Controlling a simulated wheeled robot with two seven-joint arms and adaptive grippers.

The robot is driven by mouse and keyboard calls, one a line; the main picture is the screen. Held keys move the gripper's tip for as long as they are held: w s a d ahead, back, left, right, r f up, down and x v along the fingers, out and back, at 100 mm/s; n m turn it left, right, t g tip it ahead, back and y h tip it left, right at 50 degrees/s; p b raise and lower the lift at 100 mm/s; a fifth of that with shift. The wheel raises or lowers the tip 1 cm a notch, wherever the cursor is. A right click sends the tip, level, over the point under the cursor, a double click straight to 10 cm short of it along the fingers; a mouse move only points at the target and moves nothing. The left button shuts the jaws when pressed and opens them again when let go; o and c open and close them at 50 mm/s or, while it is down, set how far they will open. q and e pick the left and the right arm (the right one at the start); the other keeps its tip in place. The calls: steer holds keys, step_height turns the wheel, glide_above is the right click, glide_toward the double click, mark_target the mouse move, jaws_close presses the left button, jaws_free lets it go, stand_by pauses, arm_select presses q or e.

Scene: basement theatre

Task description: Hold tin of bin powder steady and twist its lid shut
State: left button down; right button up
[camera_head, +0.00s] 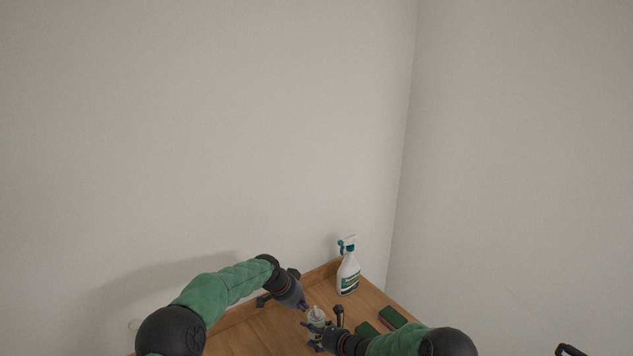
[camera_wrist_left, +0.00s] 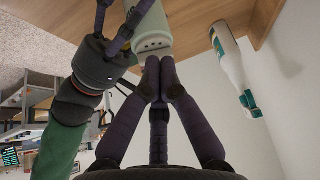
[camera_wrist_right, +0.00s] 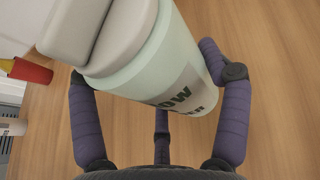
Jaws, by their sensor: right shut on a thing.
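The tin of bin powder (camera_head: 316,317) is pale green with dark lettering and stands over the wooden top. In the right wrist view the tin (camera_wrist_right: 178,75) is tilted in the picture, with a pale grey, blocky lid (camera_wrist_right: 95,35) at its upper left end. My right gripper (camera_head: 318,334) is shut on the tin's body, its purple fingers on either side of it. My left gripper (camera_head: 303,306) is just above and left of the tin. In the left wrist view its fingertips (camera_wrist_left: 159,72) are together, close to the tin's lid end (camera_wrist_left: 152,46); whether they touch it I cannot tell.
A white spray bottle (camera_head: 348,275) with a teal trigger stands at the back of the wooden top (camera_head: 325,285), near the wall corner. Two dark green blocks (camera_head: 392,317) lie to the right of the tin. A red and yellow object (camera_wrist_right: 28,70) shows in the right wrist view.

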arm_select(q)
steer(key=shift+r, duration=1.55)
arm_select(e)
steer(key=o, duration=1.3)
steer(key=v, duration=1.2)
